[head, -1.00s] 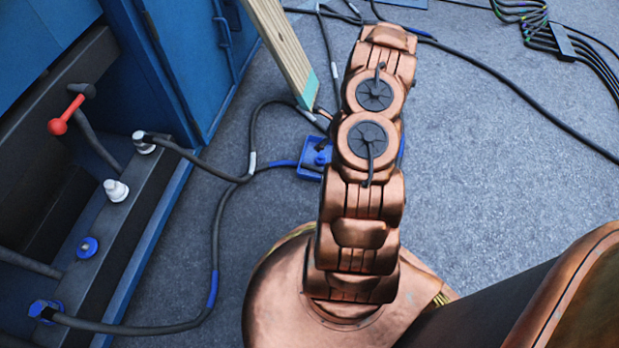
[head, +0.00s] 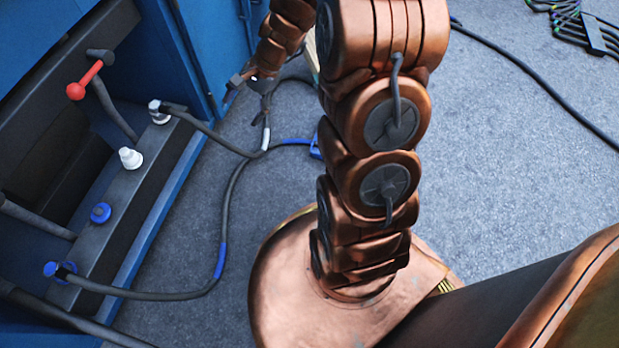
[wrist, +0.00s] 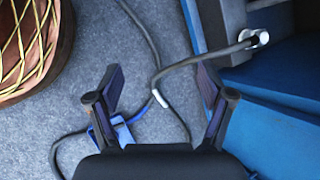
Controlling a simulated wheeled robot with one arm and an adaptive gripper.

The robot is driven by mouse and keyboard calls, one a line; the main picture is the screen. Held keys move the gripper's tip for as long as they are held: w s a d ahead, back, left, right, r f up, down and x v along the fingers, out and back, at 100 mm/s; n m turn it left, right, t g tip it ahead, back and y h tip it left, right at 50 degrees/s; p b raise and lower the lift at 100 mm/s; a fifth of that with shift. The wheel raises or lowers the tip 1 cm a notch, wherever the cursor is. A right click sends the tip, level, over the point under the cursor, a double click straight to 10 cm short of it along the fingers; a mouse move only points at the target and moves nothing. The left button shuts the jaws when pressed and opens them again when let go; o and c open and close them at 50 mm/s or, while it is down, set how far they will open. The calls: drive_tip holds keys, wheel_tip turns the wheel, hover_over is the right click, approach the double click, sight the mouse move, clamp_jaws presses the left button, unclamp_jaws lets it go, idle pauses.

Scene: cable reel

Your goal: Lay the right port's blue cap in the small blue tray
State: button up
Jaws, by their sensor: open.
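A blue cap (head: 101,213) sits on the dark ledge of the blue cabinet in the head view, between a white cap and a plugged blue connector. I cannot tell from here which port is the right one. The small blue tray (head: 315,146) is mostly hidden behind my arm in the head view. In the wrist view the tray (wrist: 122,130) shows partly behind the left finger; its contents are unclear. My gripper (wrist: 158,82) is open and empty above the floor and cables. In the head view it (head: 236,84) is small, near the cabinet's far part.
A white cap (head: 131,158), a white connector (head: 160,112) and a blue connector (head: 60,270) with cables line the ledge. Cables (head: 222,235) cross the floor beside the cabinet. Open floor lies to the right.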

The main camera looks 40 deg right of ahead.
drive_tip(key=s+a+r+n+g+h, duration=0.1)
drive_tip(key=s+a+r+n+g, duration=0.15)
drive_tip(key=s, duration=0.45)
drive_tip(key=s+a+r+n+g+h, duration=0.1)
drive_tip(key=s+a+r+n, duration=0.1)
drive_tip(key=s+r+n, duration=0.35)
drive_tip(key=s+a+r+n+g+h, duration=0.1)
drive_tip(key=s+a+n+h, duration=0.1)
drive_tip(key=s, duration=0.7)
drive_tip(key=s+d+r+n+h, duration=0.2)
drive_tip(key=s+d+n, duration=0.1)
drive_tip(key=s, duration=0.6)
drive_tip(key=shift+r+n+g+h, duration=0.15)
drive_tip(key=shift+n+g+h, duration=0.15)
drive_tip(key=shift+n+g, duration=0.15)
drive_tip(key=shift+w, duration=0.1)
wheel_tip(320, 180, up, 39)
drive_tip(key=w+t+p, duration=0.1)
drive_tip(key=t+p, duration=0.1)
drive_tip(key=p, duration=3.5)
drive_tip(key=shift+w, duration=0.25)
